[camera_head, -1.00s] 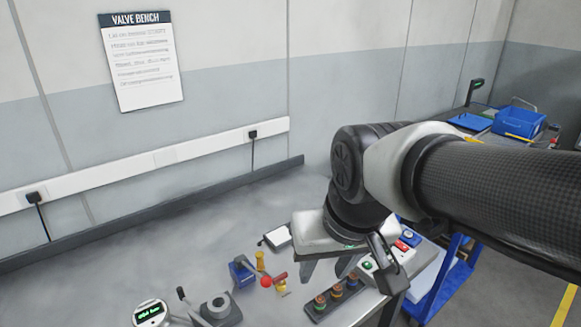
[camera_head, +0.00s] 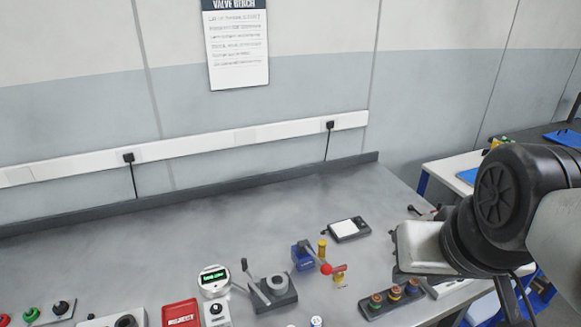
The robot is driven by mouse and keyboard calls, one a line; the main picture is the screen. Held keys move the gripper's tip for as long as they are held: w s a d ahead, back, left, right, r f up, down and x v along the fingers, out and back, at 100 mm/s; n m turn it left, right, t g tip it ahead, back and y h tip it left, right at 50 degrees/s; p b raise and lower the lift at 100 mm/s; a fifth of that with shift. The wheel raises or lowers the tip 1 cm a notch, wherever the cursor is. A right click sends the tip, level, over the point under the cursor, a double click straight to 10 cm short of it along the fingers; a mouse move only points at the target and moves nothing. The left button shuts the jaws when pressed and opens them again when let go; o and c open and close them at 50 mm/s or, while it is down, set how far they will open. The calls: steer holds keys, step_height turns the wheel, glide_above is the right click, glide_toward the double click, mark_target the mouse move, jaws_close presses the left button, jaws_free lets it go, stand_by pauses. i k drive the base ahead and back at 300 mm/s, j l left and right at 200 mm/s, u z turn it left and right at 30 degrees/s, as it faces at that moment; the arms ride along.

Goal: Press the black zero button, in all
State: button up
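A round white gauge (camera_head: 213,279) with a lit green display stands on the bench in the head view, at the lower middle left. Just below it is a small pale box with a round black button (camera_head: 215,309) on top. I cannot read a label on this button. My gripper (camera_head: 408,272) is at the right, over the right end of the bench and well apart from the gauge and button. Its pale body hides most of the fingers, so I cannot tell how far apart they are.
A red tray or sign (camera_head: 180,314) lies left of the gauge. A lever fixture (camera_head: 271,292), a blue valve with a red handle (camera_head: 305,256), a strip of coloured connectors (camera_head: 395,298) and a small scale (camera_head: 347,229) stand to its right. The back of the bench is clear.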

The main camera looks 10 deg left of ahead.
mark_target(215, 307)
steer(key=k+j+u, duration=0.1)
steer(key=u, duration=1.3)
steer(key=i, duration=0.15)
steer(key=k, duration=0.15)
